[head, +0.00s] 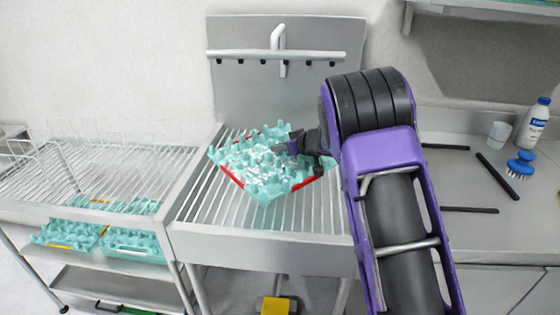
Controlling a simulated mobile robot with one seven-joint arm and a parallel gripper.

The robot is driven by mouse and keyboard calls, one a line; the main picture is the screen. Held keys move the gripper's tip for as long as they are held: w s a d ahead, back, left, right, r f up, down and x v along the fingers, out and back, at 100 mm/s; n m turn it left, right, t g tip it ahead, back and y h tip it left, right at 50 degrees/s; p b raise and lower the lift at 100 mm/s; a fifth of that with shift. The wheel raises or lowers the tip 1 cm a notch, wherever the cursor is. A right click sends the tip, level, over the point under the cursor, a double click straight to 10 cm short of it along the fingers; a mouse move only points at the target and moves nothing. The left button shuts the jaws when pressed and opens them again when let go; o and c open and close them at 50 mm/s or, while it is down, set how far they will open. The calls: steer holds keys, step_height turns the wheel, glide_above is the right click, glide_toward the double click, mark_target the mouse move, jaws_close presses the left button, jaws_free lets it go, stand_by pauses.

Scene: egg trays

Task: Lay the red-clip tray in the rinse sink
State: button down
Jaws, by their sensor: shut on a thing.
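The red-clip tray (258,182) is a pale teal egg tray with red strips along its edges. It is over the slatted rinse sink (207,205), turned at an angle to the sink's sides. My gripper (287,147) reaches in from the right and is shut on the tray near its right back part. The fingertips are small and partly hidden among the tray's pegs. I cannot tell whether the tray touches the slats or hangs just above them. The sink's front and left slats show bare.
A wire rack cart (85,180) stands left, with teal trays with yellow clips (70,235) on its lower shelf. A spray bar (276,54) is behind the sink. A bottle (533,122), a cup (498,134) and a blue brush (520,165) are on the right counter.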

mark_target(278, 157)
step_height(278, 157, down, 4)
steer(key=shift+r+b, duration=0.15)
steer(key=shift+b, duration=0.25)
steer(key=c, duration=0.8)
jaws_free()
steer(key=shift+d+r, duration=0.1)
steer(key=p+v, duration=0.1)
steer(key=v, duration=0.9)
steer(key=shift+s+d+r+p, duration=0.1)
steer(key=shift+s+r+p, duration=0.1)
steer(key=shift+p, duration=0.15)
steer(key=shift+s+d+r, duration=0.2)
steer(key=shift+s+d, duration=0.2)
steer(key=shift+s, duration=0.05)
